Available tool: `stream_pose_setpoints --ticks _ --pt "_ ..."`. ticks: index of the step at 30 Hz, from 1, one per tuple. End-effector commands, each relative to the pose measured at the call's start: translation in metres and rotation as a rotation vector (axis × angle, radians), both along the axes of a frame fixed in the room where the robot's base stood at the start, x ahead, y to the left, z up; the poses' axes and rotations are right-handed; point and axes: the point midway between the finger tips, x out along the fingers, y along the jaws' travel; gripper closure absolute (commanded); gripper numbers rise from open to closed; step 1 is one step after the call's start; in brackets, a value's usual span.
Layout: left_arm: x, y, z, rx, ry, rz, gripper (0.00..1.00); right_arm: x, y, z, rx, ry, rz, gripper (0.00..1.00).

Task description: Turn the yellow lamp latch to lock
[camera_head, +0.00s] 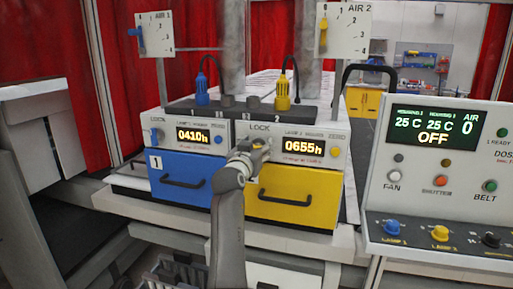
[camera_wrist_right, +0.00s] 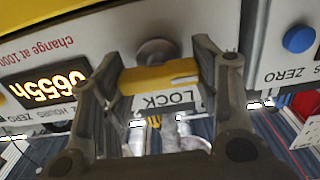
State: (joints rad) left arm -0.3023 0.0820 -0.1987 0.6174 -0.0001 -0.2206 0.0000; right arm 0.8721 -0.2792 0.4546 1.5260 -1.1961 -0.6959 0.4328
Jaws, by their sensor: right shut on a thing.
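The yellow lamp unit (camera_head: 300,185) stands right of the blue one, with a LOCK label and a 0655h display on its front. My right gripper (camera_head: 257,150) is at the upper left of that front, at the latch, and hides most of it in the head view. In the right wrist view, the yellow latch (camera_wrist_right: 158,80) lies between the two fingers of my right gripper (camera_wrist_right: 160,65), which are shut on it. The latch bar runs across from finger to finger, just beside the LOCK label and in front of a round grey knob. My left gripper is not in view.
The blue lamp unit (camera_head: 185,178) with a 0410h display is close on the left. A black handle (camera_head: 285,197) sticks out below my gripper. The control panel (camera_head: 440,180) stands at the right, reading OFF. Cables with blue and yellow plugs rise above the units.

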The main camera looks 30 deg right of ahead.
Motion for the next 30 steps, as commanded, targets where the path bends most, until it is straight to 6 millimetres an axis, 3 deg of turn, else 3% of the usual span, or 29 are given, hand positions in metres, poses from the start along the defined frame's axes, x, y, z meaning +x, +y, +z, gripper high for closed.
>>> stream_pose_setpoints --ticks 11,21,30 --pt "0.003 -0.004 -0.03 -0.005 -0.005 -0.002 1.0 0.0 -0.001 -0.005 0.081 -0.1 0.001 0.68" --pt "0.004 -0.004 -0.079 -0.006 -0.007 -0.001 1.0 -0.002 -0.001 -0.006 0.274 -0.326 0.001 0.68" --pt "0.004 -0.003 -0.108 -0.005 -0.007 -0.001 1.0 -0.003 -0.002 -0.004 0.458 -0.543 0.002 0.68"
